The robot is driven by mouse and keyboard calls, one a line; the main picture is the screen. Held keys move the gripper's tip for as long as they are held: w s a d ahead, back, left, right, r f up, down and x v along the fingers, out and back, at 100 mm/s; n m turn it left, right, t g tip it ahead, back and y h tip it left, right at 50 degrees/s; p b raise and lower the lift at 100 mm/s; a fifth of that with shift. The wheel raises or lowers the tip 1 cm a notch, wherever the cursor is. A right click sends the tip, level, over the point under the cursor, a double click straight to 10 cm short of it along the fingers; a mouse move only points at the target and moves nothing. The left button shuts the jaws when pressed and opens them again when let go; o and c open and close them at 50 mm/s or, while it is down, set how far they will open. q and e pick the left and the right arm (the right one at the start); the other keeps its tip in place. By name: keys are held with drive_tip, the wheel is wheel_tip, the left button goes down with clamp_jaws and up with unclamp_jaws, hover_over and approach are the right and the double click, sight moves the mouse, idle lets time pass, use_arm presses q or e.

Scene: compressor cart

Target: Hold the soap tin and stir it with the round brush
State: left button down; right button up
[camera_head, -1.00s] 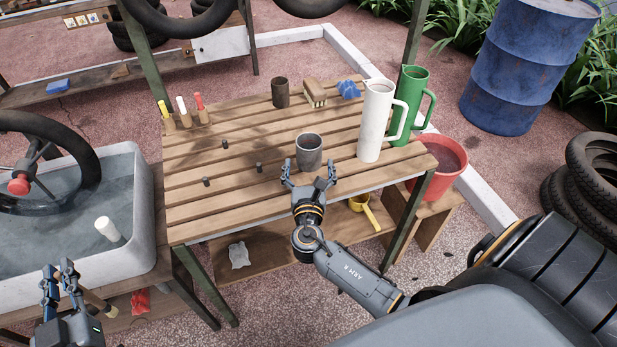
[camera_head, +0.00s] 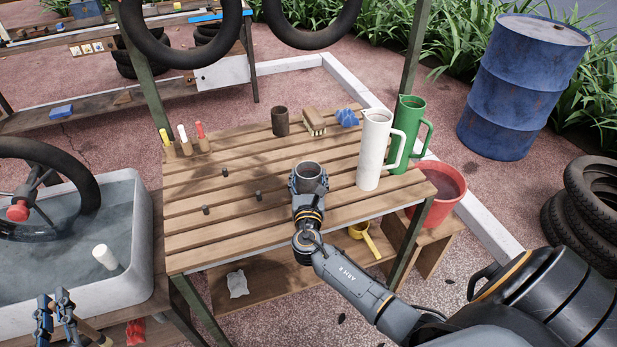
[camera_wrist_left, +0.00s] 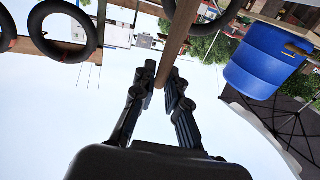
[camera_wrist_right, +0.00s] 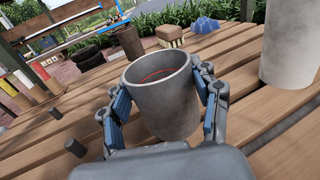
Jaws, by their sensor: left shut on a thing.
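A grey open-topped tin (camera_head: 309,171), which I take as the soap tin, stands upright near the front edge of the slatted table. My right gripper (camera_head: 309,184) is open around it, one finger on each side; the right wrist view shows the tin (camera_wrist_right: 160,95) between the fingers, with a reddish line inside. My left gripper (camera_head: 52,312) is low at the left, in front of the basin, shut on a wooden handle (camera_head: 95,335), likely the round brush's. The handle also shows between the fingers in the left wrist view (camera_wrist_left: 174,45). The bristles cannot be made out.
A white jug (camera_head: 374,150) and a green jug (camera_head: 408,135) stand right of the tin. A brown tin (camera_head: 280,121), a hand brush (camera_head: 313,121) and a blue cloth (camera_head: 347,118) lie behind. Short pegs dot the table's left half. A grey basin (camera_head: 140,235) stands left.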

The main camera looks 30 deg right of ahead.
drive_tip(key=c, duration=0.4)
drive_tip(key=shift+c, duration=0.3)
drive_tip(key=o, duration=1.4)
